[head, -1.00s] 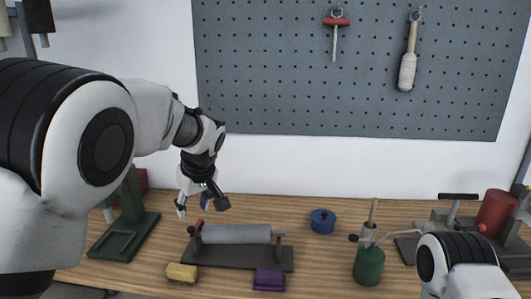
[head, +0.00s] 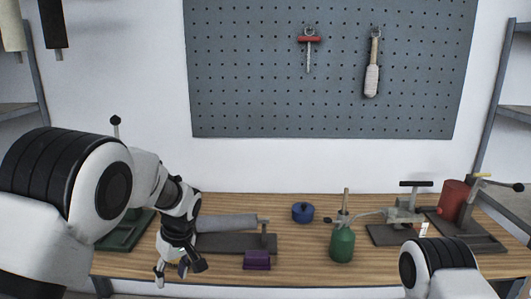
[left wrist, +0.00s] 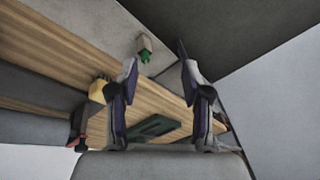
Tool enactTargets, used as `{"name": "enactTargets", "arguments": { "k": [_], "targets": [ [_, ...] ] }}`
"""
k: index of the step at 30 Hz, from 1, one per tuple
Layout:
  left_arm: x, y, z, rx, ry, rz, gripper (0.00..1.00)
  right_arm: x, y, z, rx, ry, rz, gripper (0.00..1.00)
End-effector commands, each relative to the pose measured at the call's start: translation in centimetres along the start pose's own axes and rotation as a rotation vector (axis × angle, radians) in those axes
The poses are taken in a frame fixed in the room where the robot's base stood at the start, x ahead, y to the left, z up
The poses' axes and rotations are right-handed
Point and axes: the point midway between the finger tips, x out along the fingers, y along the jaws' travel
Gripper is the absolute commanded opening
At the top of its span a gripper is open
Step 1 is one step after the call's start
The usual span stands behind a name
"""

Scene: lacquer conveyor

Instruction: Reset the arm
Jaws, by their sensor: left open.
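My left arm comes in from the left in the head view. Its gripper (head: 180,272) hangs down, open and empty, over the front edge of the wooden table (head: 300,265), left of a purple block (head: 257,260). In the left wrist view the two fingers of the left gripper (left wrist: 160,80) stand apart with nothing between them, and the table (left wrist: 60,55) lies tilted behind them. My right arm shows only as a link at the lower right of the head view; its gripper is out of view.
A grey roller on a dark base (head: 235,242) stands partly behind my left gripper. A blue pot (head: 302,212), a green bottle (head: 342,244) and a press with a red cylinder (head: 453,200) are to the right. A yellow block (left wrist: 98,90) shows in the left wrist view.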

Motion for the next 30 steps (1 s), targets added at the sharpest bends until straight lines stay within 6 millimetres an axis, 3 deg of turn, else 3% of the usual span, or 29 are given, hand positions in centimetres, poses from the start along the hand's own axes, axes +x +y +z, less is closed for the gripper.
{"name": "enactTargets", "arguments": {
  "k": [5, 8, 12, 16, 18, 21, 24, 27, 30],
  "targets": [
    [7.9, -3.0, 4.0, 0.01, -0.135, -0.097, 0.49, 0.0, 0.0, 0.0, 0.0, -0.001, 0.0, 0.4],
    [13.7, -5.8, 7.9, 0.033, -0.233, -0.147, 0.49, 0.0, 0.0, 0.0, 0.0, -0.001, 0.0, 0.4],
    [22.0, -11.6, 15.7, 0.109, -0.382, -0.177, 0.49, 0.0, 0.0, 0.0, 0.0, -0.001, 0.0, 0.4],
    [27.3, -18.3, 24.1, 0.215, -0.49, -0.139, 0.49, 0.0, 0.0, 0.0, 0.0, -0.001, 0.0, 0.4],
    [28.6, -22.3, 28.8, 0.296, -0.516, -0.081, 0.49, 0.0, 0.0, 0.0, 0.0, -0.001, 0.0, 0.4],
    [28.2, -25.1, 31.6, 0.438, -0.439, 0.042, 0.49, -0.1, 0.0, 0.0, 0.0, -0.001, 0.0, 0.4],
    [27.5, -24.7, 30.8, 0.581, -0.287, 0.149, 0.49, 0.0, 0.0, 0.0, 0.0, -0.001, 0.0, 0.4],
    [27.7, -22.9, 28.8, 0.684, -0.149, 0.217, 0.49, 0.0, 0.0, 0.0, 0.0, -0.001, 0.0, 0.4],
    [27.7, -22.5, 28.4, 0.732, -0.116, 0.232, 0.49, 0.0, 0.0, 0.0, 0.0, -0.001, 0.0, 0.4]
  ]
}}
